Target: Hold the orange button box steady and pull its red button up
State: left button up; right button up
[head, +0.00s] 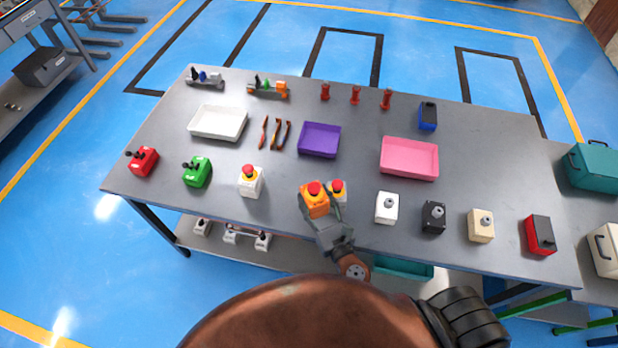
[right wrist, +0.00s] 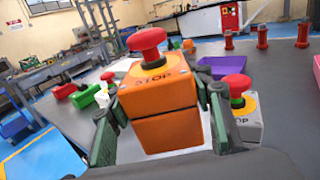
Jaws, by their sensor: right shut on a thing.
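The orange button box (head: 316,206) stands upright near the table's front edge, in the middle. Its red mushroom button (head: 314,188) is on top. In the right wrist view the box (right wrist: 160,115) shows close up, with "STOP" lettering under the red button (right wrist: 147,42). My right gripper (head: 320,205) is shut on the box, with one finger on each side of its body. The fingers are below the button and do not touch it. My left gripper is not in view.
A grey button box with a red button (head: 338,187) stands close to the right of the orange one. A white button box (head: 250,183) stands further left. A white box (head: 386,208) stands to the right. A purple tray (head: 320,140) and a pink tray (head: 409,160) lie behind.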

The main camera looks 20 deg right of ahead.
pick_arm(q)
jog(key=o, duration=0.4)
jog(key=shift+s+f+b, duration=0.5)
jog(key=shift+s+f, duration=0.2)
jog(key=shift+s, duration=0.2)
pick_arm(e)
jog(key=shift+n+y, duration=0.3)
jog(key=shift+y, duration=0.3)
jog(key=w+a+f+b, duration=0.1)
jog(key=w+f, duration=0.1)
jog(key=w, duration=0.2)
jog(key=w+a+f+b, duration=0.1)
jog(key=w+f, duration=0.2)
jog(key=w, duration=0.1)
jog(key=w+a+f+b, duration=0.1)
jog(key=w+f, duration=0.2)
jog(key=w, duration=0.1)
jog(key=shift+w+a+f, duration=0.1)
jog(key=shift+w, duration=0.05)
pick_arm(q)
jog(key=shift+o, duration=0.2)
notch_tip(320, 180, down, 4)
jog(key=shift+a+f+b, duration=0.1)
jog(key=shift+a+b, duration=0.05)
jog(key=shift+b, duration=0.4)
pick_arm(e)
jog(key=shift+f, duration=0.3)
